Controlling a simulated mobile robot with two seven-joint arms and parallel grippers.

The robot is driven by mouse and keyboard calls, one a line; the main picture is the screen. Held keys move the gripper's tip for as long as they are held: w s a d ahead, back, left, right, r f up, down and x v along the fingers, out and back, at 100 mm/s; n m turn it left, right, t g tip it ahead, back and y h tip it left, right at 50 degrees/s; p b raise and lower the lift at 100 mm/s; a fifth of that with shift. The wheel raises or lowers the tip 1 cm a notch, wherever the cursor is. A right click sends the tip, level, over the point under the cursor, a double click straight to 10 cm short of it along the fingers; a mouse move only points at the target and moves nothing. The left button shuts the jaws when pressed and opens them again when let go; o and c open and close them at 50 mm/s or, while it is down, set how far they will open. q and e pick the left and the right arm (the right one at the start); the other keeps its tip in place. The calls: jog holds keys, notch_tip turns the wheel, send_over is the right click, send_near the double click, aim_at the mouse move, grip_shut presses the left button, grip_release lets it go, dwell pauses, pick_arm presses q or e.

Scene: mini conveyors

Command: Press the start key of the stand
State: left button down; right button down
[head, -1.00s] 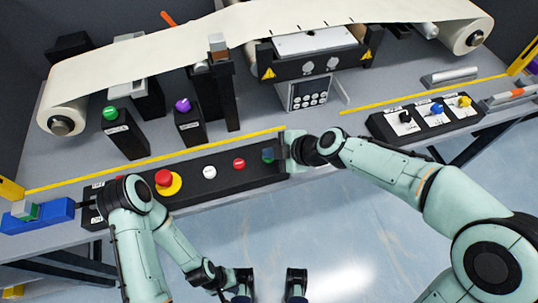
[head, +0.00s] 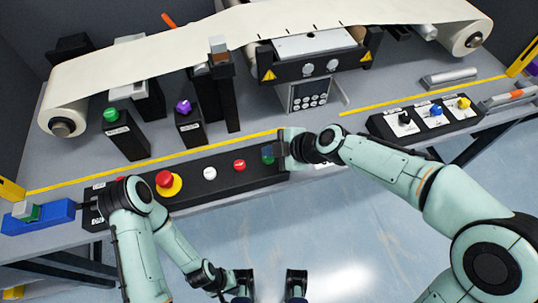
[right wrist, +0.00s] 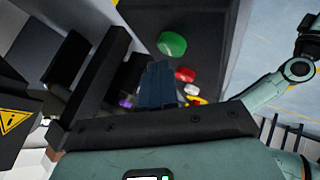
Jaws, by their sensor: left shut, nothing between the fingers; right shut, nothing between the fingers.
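A long black button stand (head: 222,180) lies along the table's front. A green button (head: 268,157), which I take for the start key, sits near its right end. My right gripper (head: 276,150) is shut and empty, right beside this button and partly covering it. In the right wrist view its dark blue fingers (right wrist: 155,84) are together, with the green button (right wrist: 172,43) in plain sight just past them; contact cannot be told. My left gripper (head: 240,287) is low at the bottom edge, away from the stand, shut and empty.
The stand also carries a red button (head: 239,165), a white button (head: 210,173) and a red emergency stop (head: 165,179) on yellow. Behind stand a green-topped post (head: 125,135), a purple-topped post (head: 188,125) and the conveyor belt (head: 160,50). A three-knob box (head: 425,118) is at right.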

pick_arm(q)
jog(key=shift+w+r, duration=0.2)
jog(key=shift+w, duration=0.1)
pick_arm(e)
jog(key=shift+w+r, duration=0.1)
jog(key=shift+r, duration=0.1)
